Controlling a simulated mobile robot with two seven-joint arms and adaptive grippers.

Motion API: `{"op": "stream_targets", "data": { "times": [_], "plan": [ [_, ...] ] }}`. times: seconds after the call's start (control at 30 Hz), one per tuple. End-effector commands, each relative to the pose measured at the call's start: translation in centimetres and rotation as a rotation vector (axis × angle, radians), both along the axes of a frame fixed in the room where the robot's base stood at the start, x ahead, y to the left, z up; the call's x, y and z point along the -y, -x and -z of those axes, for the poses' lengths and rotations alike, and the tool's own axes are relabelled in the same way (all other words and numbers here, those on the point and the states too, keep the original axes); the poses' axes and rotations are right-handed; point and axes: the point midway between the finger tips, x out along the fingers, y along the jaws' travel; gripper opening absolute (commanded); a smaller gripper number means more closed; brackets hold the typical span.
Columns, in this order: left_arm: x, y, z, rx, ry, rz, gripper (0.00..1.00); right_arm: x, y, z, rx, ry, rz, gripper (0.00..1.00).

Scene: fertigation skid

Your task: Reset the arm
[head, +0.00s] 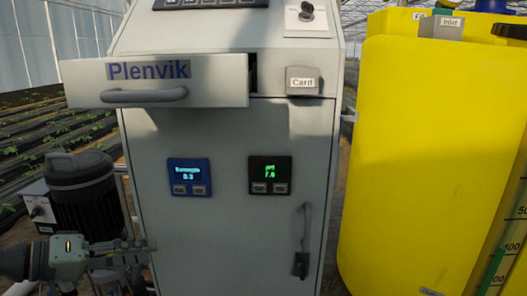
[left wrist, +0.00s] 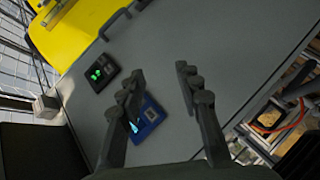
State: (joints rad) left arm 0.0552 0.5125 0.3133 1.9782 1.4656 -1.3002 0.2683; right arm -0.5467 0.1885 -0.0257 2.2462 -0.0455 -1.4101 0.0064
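My left gripper (head: 135,258) is at the lower left of the head view, in front of the lower left side of the grey cabinet (head: 225,235). In the left wrist view its two fingers (left wrist: 160,76) stand apart with nothing between them, and the cabinet front (left wrist: 190,40) lies beyond. A blue display panel (head: 189,177) on the cabinet door shows in the left wrist view (left wrist: 147,119), partly behind one finger. My right gripper is in neither view.
A drawer (head: 215,88) marked Plenvik sticks out above the door. Beside the blue panel are a green-lit panel (head: 270,175) and a door handle (head: 305,240). A yellow tank (head: 425,150) stands at the right. A dark motor (head: 85,185) stands at the left.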

Motion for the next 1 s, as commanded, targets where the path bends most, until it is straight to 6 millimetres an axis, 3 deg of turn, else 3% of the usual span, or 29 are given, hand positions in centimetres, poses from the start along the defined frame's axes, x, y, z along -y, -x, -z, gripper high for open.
{"op": "stream_targets", "data": {
  "times": [0.03, 0.2, 0.3, 0.43, 0.53, 0.67, 1.0],
  "plan": [
    [0.4, 0.6, 4.0, -0.050, -0.071, -0.021, 0.34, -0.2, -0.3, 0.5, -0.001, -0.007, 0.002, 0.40],
    [0.3, 4.3, 16.6, -0.182, -0.373, -0.064, 0.34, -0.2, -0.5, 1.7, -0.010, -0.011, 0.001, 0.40],
    [0.0, 8.3, 23.2, -0.254, -0.574, -0.055, 0.34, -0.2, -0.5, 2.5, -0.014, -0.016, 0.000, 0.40],
    [-0.6, 14.4, 29.5, -0.328, -0.841, -0.008, 0.34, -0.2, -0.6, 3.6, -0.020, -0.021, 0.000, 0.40],
    [-1.1, 18.3, 32.1, -0.359, -1.004, 0.036, 0.34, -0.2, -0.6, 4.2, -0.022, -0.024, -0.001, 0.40],
    [-1.5, 21.2, 33.4, -0.375, -1.132, 0.078, 0.34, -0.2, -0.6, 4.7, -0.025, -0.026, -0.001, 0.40],
    [-1.8, 22.0, 33.7, -0.377, -1.181, 0.091, 0.34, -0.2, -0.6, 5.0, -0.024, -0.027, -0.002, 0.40]
  ]
}}
